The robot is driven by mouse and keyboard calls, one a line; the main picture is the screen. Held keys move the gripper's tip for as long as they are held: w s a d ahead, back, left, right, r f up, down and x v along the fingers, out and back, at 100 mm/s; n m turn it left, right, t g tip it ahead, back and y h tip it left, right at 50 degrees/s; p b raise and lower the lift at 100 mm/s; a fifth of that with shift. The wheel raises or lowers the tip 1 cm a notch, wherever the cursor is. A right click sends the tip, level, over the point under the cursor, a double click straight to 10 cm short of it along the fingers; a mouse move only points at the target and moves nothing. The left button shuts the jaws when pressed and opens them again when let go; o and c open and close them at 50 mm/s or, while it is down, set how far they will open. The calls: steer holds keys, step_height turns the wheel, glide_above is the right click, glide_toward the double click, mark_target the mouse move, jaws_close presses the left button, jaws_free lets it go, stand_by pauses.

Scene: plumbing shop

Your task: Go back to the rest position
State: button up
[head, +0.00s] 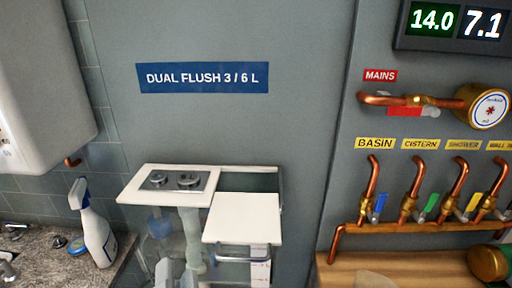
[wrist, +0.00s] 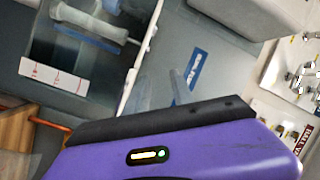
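A purple housing with a black edge and a small lit indicator, which I take to be part of my gripper (wrist: 165,145), fills the bottom of the wrist view. Its fingertips do not show clearly, so I cannot tell whether it is open or shut, or holding anything. I cannot make my gripper out for certain in the head view. The clear-walled cistern (wrist: 70,55) is close in front of it in the wrist view. In the head view a white lid plate with two round flush buttons (head: 180,181) lies at the cistern's top left, beside a plain white panel (head: 242,218).
A white spray bottle (head: 95,232) stands on the stone counter (head: 40,262) at left, below a white wall tank (head: 40,70). Copper pipes with coloured valve handles (head: 432,205) line the right wall above a wooden surface (head: 345,266). The wall around the blue sign (head: 202,78) is clear.

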steer(key=s+d+f+n+h, duration=0.1)
steer(key=s+d+f+n, duration=0.1)
steer(key=s+d+f, duration=0.4)
steer(key=s+d+f+n+g+h, duration=0.1)
steer(key=s+d+f, duration=0.6)
steer(key=d, duration=0.7)
steer(key=s+d+f+n+g+h, duration=0.1)
steer(key=s+d+f+n+h, duration=0.2)
steer(key=s+d+f, duration=0.3)
steer(key=s+d+n, duration=0.1)
steer(key=s+d, duration=0.1)
steer(key=d, duration=0.2)
steer(key=shift+s+f, duration=0.25)
steer(key=shift+s, duration=0.05)
